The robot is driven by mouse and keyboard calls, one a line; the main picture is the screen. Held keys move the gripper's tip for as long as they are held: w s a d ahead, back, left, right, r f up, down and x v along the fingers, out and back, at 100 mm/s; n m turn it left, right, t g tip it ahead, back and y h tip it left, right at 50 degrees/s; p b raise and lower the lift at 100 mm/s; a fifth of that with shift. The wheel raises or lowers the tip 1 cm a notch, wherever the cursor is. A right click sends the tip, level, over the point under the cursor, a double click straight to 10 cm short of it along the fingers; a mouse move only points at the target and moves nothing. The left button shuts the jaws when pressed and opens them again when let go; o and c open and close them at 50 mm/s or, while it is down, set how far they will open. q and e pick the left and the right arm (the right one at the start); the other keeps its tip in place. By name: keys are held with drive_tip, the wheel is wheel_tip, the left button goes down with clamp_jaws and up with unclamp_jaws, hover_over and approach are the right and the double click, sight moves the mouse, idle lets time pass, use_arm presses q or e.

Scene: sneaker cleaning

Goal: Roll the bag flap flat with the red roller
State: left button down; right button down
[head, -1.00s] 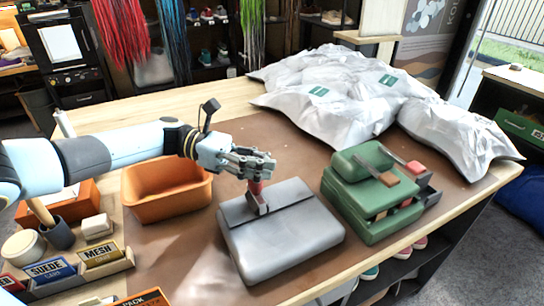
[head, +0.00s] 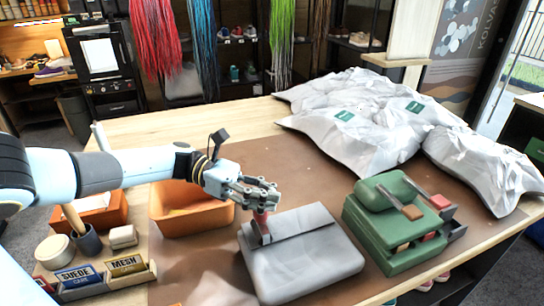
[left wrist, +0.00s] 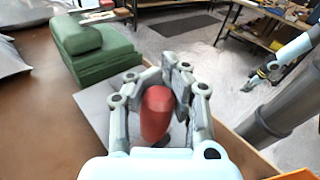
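The grey bag (head: 305,268) lies flat on the brown mat, with its flap (head: 300,222) along the far edge. My left gripper (head: 258,196) is above the flap's left end. Its fingers are closed around the red roller's handle (head: 261,217), which stands upright. The roller's dark lower part (head: 257,236) is at the flap; I cannot tell whether it presses on it. In the left wrist view the red handle (left wrist: 156,115) sits between the fingers, with the bag (left wrist: 95,105) behind. My right gripper (left wrist: 264,72) shows small at the upper right there, its opening unclear.
A green press-like block (head: 395,235) stands right of the bag. An orange bin (head: 190,222) is to the left, beside a caddy with labelled boxes (head: 80,280). White packages (head: 370,135) fill the back right. The mat (head: 290,170) behind the bag is clear.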

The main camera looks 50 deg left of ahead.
use_arm(q)
wheel_tip(320, 180, up, 8)
drive_tip(key=p, duration=0.2)
idle(0.7)
idle(0.5)
